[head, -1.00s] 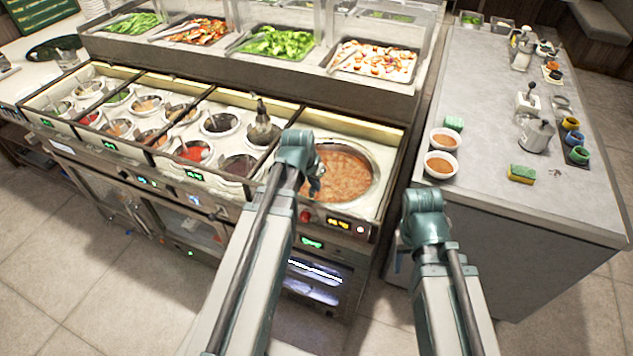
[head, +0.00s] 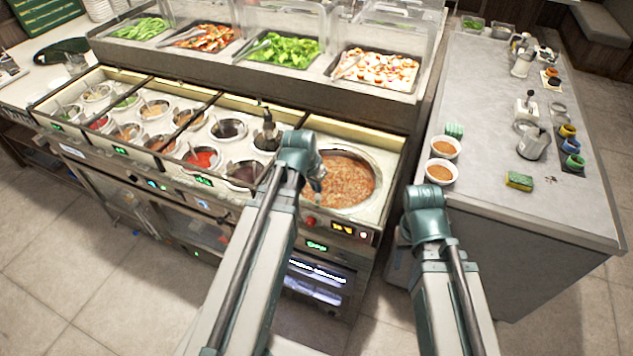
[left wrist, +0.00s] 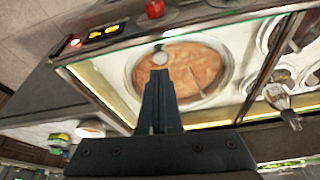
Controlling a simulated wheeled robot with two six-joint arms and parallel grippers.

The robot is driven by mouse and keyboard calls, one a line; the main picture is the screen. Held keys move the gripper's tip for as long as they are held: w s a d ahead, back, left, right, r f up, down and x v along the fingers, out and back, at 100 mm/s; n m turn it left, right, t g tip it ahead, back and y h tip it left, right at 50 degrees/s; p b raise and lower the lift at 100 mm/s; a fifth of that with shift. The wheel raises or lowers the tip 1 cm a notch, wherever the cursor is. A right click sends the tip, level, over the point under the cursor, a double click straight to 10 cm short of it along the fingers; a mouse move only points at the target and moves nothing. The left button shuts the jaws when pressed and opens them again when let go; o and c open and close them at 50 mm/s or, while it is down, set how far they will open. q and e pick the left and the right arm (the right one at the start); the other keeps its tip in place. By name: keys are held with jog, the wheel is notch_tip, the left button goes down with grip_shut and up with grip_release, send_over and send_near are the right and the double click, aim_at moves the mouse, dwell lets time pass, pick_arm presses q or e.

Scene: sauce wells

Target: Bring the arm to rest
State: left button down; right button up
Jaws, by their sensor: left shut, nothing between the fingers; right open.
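My left arm reaches over the front edge of the counter. My left gripper (left wrist: 158,78) is shut and empty. It points toward the large round soup well (left wrist: 205,72), which holds orange-brown soup. A small pale round thing (left wrist: 160,58) shows at the fingertips, and I cannot tell what it is. In the head view the soup well (head: 352,185) is partly behind my left arm. My right arm extends in front of the grey side counter, with its gripper hidden from view.
Two white bowls of brown soup (head: 443,147) (head: 439,171) stand near the left edge of the side counter (head: 490,200). A green-yellow sponge (head: 519,181) lies nearby. Several sauce wells (head: 228,129) with ladles are left of the soup well. Glass-guarded food trays (head: 375,67) stand behind.

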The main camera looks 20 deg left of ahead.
pick_arm(q)
jog(key=p+v, duration=0.1)
jog(key=v, duration=0.1)
jog(key=p+v, duration=0.2)
jog(key=shift+w+r, duration=0.2)
jog(key=shift+w, duration=0.2)
pick_arm(e)
jog(key=r, duration=0.2)
jog(key=a+r, duration=0.1)
jog(key=r, duration=0.1)
jog(key=shift+r, duration=0.1)
pick_arm(q)
jog(key=s+d+f+m+g+y+b, duration=0.1)
jog(key=s+d+g, duration=0.3)
jog(key=s+d, duration=0.9)
jog(key=d+f+y, duration=0.1)
jog(key=d, duration=0.2)
jog(key=shift+s+m, duration=0.2)
jog(key=shift+m, duration=0.1)
pick_arm(e)
jog(key=shift+f, duration=0.6)
pick_arm(q)
jog(key=shift+f, duration=0.15)
dwell(1.9)
